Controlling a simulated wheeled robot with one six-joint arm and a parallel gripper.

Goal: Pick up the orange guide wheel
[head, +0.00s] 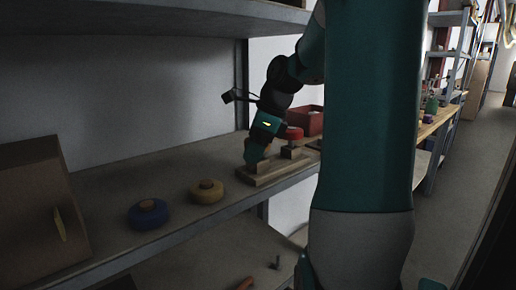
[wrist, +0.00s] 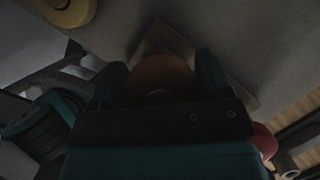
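The orange guide wheel (wrist: 160,74) shows in the wrist view as a round, dull orange disc between the two fingers of my gripper (wrist: 160,80). The fingers flank it closely on both sides; the dim light hides whether they press on it. Its near side is covered by the gripper body. In the head view my gripper (head: 256,152) points down at the left end of a wooden stand (head: 278,173); I cannot make out the orange wheel there. A red wheel (head: 290,132) sits on the right end of the stand.
A yellow wheel (head: 207,191) and a blue wheel (head: 148,213) lie on the shelf (head: 105,200) to the left. A cardboard box (head: 30,225) stands at the far left. A red bin (head: 308,119) is behind the stand. An upper shelf (head: 190,18) hangs overhead.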

